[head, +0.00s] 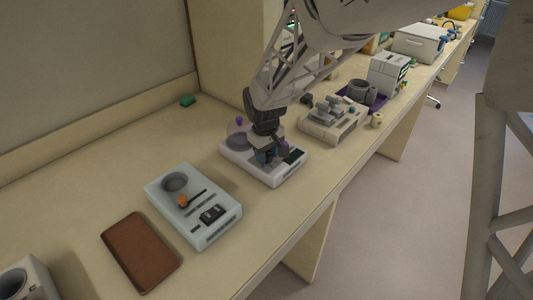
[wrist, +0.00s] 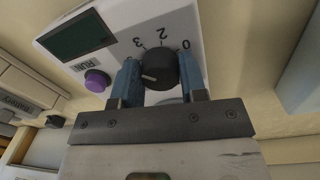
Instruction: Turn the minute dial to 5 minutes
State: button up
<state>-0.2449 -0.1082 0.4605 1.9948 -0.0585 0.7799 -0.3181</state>
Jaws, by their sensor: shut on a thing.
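The minute dial (wrist: 160,66) is a round black knob with a white pointer line, on a white machine (wrist: 188,15). Upside-down numbers, seemingly 0, 2 and 3, arc around its far side in the wrist view. The pointer aims left in the picture, toward the left finger and past the 3. Any marks there are hidden. My gripper (wrist: 159,80) has its blue fingers on both sides of the dial, shut on it. In the head view, my gripper (head: 269,156) is down over the front of the white machine (head: 235,159) and hides the dial.
A dark display (wrist: 77,35) and a purple RUN button (wrist: 97,80) sit beside the dial. A pale device (head: 222,223) with an orange knob and a brown notebook (head: 140,250) stand nearer. Another instrument (head: 318,127) stands just beyond. A green object (head: 188,100) lies by the wall.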

aim_at(267, 154)
jog(key=shift+n, duration=1.6)
jog(key=o, duration=0.9)
jog(key=shift+o, duration=0.2)
jog(key=shift+s+a+r, duration=0.1)
jog(key=shift+r, duration=3.85)
